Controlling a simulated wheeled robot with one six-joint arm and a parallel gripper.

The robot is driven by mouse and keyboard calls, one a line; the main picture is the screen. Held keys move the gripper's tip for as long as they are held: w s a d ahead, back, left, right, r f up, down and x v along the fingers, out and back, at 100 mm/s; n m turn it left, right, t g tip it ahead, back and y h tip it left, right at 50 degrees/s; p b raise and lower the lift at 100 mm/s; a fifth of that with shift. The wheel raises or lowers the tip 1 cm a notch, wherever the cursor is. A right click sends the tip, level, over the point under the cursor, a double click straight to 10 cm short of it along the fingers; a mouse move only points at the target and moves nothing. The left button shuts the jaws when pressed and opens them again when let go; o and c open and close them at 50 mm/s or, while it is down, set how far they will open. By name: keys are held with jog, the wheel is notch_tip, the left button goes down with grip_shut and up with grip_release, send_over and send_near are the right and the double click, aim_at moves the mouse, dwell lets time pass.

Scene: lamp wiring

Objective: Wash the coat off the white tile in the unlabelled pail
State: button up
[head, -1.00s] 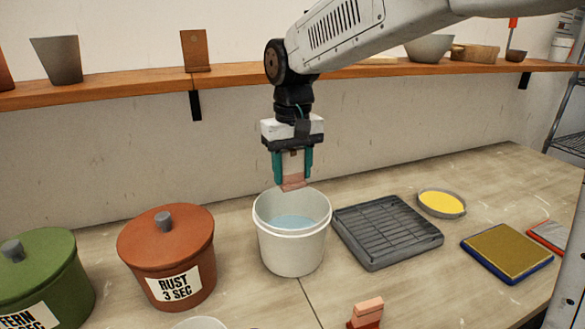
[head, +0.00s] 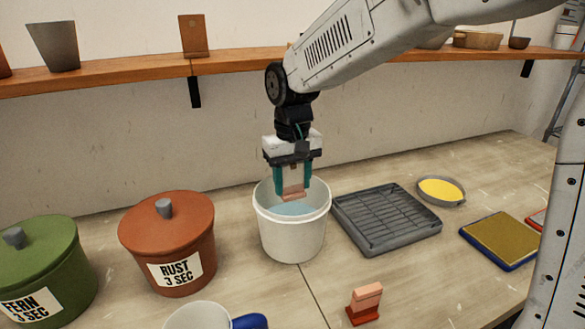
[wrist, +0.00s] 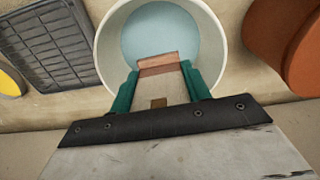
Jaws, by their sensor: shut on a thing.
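The white tile (head: 293,188) hangs upright in my gripper (head: 293,194), with a dull pink coat on its lower end. The coated end of the tile also shows in the wrist view (wrist: 158,65). My gripper is shut on the tile's upper part with its teal fingers. The unlabelled white pail (head: 291,235) stands open below, holding pale blue water (head: 290,209). The tile's lower end is inside the pail's mouth, close over the water. I cannot tell whether it touches the water.
A lidded rust pail (head: 168,245) and a lidded green pail (head: 42,255) stand left. A grey ribbed rack (head: 387,218) is close on the right, beyond it a yellow dish (head: 440,190) and a blue-edged pad (head: 503,240). A small red stand (head: 362,315) is in front.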

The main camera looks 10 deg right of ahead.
jog(key=shift+f, duration=6.25)
jog(key=shift+r, duration=0.1)
jog(key=shift+r, duration=8.2)
